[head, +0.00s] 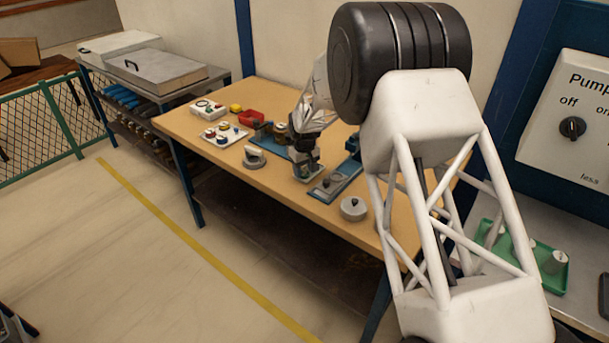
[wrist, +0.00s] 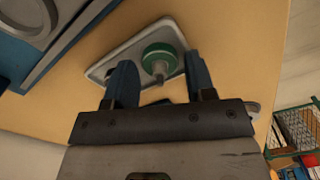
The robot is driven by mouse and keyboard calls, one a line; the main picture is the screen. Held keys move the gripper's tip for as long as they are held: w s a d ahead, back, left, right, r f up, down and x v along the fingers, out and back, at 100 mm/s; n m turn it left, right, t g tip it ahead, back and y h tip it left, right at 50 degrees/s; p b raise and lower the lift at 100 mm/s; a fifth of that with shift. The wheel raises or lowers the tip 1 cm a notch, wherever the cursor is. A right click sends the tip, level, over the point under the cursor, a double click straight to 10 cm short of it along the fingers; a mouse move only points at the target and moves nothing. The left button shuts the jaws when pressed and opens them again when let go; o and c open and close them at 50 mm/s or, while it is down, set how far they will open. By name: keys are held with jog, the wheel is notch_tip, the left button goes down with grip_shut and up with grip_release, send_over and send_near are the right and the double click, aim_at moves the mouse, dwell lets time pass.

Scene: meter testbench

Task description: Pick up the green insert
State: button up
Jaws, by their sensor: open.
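The green insert (wrist: 160,60) is a round green piece with a grey stem in its middle. In the wrist view it sits on a small light-grey tray (wrist: 109,64) with a pale rim. My gripper (wrist: 160,72) is open, with one blue finger on each side of the insert in the picture. I cannot tell whether the fingertips are down at its height or touch it. In the head view my gripper (head: 307,166) is low over the small tray (head: 308,178) near the table's front edge, and it largely hides the insert.
On the wooden table (head: 215,163), a blue fixture plate (head: 337,187) and a round grey lidded piece (head: 353,208) are to the right of the tray. A grey handled piece (head: 254,157), a white knob board (head: 223,134) and a red bin (head: 250,118) are to the left.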

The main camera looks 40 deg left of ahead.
dwell(0.4)
jog(key=c, duration=0.7)
jog(key=shift+r, duration=0.1)
jog(key=shift+r, duration=0.7)
notch_tip(320, 180, up, 2)
jog(key=shift+r, duration=0.15)
jog(key=s+d, duration=0.3)
jog(key=d, duration=0.1)
jog(key=s+d, duration=0.4)
jog(key=s+d+r, duration=0.1)
jog(key=s+d, duration=0.2)
jog(key=d, duration=0.1)
jog(key=shift+s, duration=0.3)
jog(key=shift+r, duration=0.1)
